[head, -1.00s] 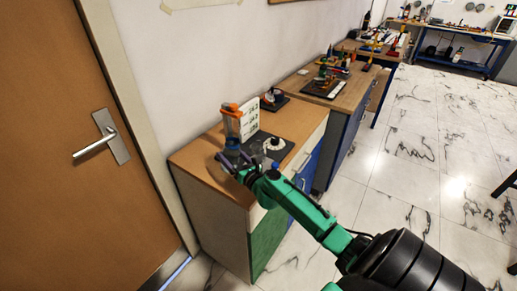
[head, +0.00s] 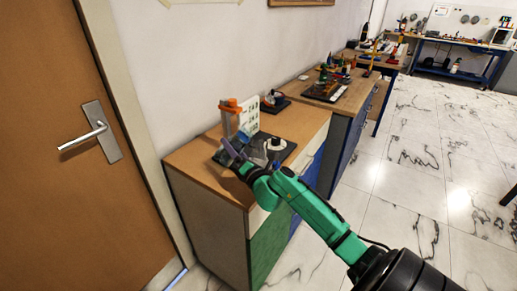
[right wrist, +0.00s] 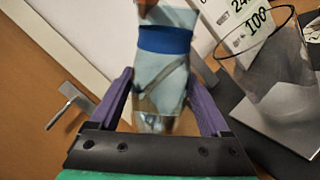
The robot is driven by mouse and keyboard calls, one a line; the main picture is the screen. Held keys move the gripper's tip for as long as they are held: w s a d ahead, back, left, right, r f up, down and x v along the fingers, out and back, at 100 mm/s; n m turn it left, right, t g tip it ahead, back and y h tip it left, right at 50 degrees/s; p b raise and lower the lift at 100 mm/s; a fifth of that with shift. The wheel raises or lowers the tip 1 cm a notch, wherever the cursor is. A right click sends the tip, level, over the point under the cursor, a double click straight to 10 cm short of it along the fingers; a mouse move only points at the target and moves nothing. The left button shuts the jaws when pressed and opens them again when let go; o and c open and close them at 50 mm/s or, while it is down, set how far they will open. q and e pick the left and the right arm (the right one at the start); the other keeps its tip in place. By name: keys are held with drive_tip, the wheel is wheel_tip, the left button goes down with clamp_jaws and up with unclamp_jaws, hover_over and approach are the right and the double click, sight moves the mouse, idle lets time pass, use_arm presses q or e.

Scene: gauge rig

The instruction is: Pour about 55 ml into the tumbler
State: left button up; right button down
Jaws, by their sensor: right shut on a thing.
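In the right wrist view, my right gripper (right wrist: 165,112) has its purple fingers shut on a clear bottle (right wrist: 163,75) with a blue band and pale blue contents. The bottle looks about upright; its top is cut off by the frame edge. In the head view, my right gripper (head: 236,155) is at the cabinet's left front, at a bottle with an orange top (head: 230,105). The clear tumbler (right wrist: 268,80) stands to the right of the bottle, apart from it, on a pale plate. I cannot make out a fill in it. My left gripper is not in view.
A white card (head: 249,116) with printed figures stands behind the bottle. A dark mat (head: 290,157) with a white round item (head: 276,143) lies on the wooden cabinet top (head: 190,156). More cabinets with tools run along the wall, and a door (head: 60,190) is at the left.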

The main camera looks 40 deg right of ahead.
sight(236, 145)
drive_tip(key=shift+a+f+m+b, duration=0.1)
drive_tip(key=shift+f+m+b, duration=0.3)
drive_tip(key=shift+b, duration=0.05)
drive_tip(key=shift+w+a+r+m+h, duration=0.15)
drive_tip(key=shift+r+m+h, duration=0.15)
drive_tip(key=shift+r+m, duration=0.3)
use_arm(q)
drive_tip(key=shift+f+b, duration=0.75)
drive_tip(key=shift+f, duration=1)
use_arm(e)
drive_tip(key=shift+r+m, duration=0.45)
drive_tip(key=shift+m, duration=0.45)
use_arm(q)
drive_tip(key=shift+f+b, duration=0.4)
drive_tip(key=shift+b, duration=0.05)
use_arm(e)
drive_tip(key=shift+r+m+h, duration=0.35)
drive_tip(key=shift+m+h, duration=0.05)
drive_tip(key=shift+m, duration=0.2)
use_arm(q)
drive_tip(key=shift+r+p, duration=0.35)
use_arm(e)
drive_tip(key=shift+r+m, duration=0.25)
drive_tip(key=shift+m, duration=0.05)
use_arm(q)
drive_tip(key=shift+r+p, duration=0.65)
use_arm(e)
drive_tip(key=shift+d+r+m+h, duration=0.3)
drive_tip(key=shift+d+m, duration=0.05)
drive_tip(key=shift+m, duration=0.25)
